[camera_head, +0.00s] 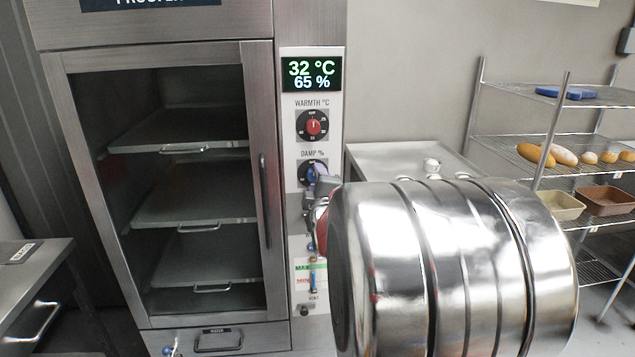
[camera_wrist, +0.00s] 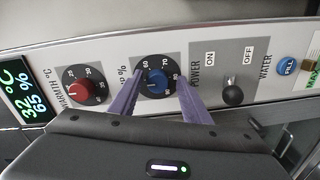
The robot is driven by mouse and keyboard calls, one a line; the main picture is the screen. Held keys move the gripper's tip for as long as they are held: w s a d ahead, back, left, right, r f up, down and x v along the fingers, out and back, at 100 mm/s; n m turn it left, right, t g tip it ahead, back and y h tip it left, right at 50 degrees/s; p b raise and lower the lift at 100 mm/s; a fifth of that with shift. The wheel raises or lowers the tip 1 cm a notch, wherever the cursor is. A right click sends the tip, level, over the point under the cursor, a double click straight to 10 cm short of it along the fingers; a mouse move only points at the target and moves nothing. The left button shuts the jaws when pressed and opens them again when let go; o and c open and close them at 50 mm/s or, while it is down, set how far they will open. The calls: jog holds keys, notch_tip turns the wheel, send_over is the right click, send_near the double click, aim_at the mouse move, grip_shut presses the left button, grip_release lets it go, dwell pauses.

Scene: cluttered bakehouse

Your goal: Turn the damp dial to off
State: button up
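The damp dial (camera_wrist: 156,77) has a blue knob on a black numbered plate, seen in the middle of the wrist view. In the head view the damp dial (camera_head: 312,170) sits below the warmth dial, its lower part hidden by my gripper. My gripper (camera_wrist: 159,80) has two purple fingers spread apart, their tips on either side of the blue knob. Gaps show between knob and fingers; I cannot tell how near the tips are to the panel. The knob's exact setting is too small to read. The display (camera_head: 311,75) reads 32 °C and 65 %.
The red warmth dial (camera_head: 313,126) is just above the damp dial. In the wrist view a black power switch (camera_wrist: 232,93) and a blue fill button (camera_wrist: 289,67) lie right of the fingers. A glass door (camera_head: 190,180) with a vertical handle (camera_head: 264,200) adjoins the panel.

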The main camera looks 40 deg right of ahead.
jog(key=shift+r, duration=0.1)
jog(key=shift+s+a, duration=0.3)
jog(key=shift+s, duration=0.1)
jog(key=v, duration=1.2)
jog(key=shift+s+a, duration=0.2)
jog(key=shift+s, duration=0.15)
jog(key=a+f+m+g+y, duration=0.2)
jog(key=a+f+y, duration=0.1)
jog(key=a, duration=0.4)
jog(key=a+f+m+g+y, duration=0.1)
jog(key=a+f+m+y, duration=0.15)
jog(key=a, duration=0.55)
jog(key=s+a+f+m+g+y, duration=0.2)
jog(key=s+a+g, duration=0.1)
jog(key=s+a, duration=0.3)
jog(key=s+a+f+m+g+y, duration=0.2)
jog(key=s+a+f, duration=0.1)
jog(key=s+a, duration=0.3)
jog(key=shift+s+a+g, duration=0.35)
jog(key=shift+a+g, duration=0.05)
jog(key=shift+a, duration=0.9)
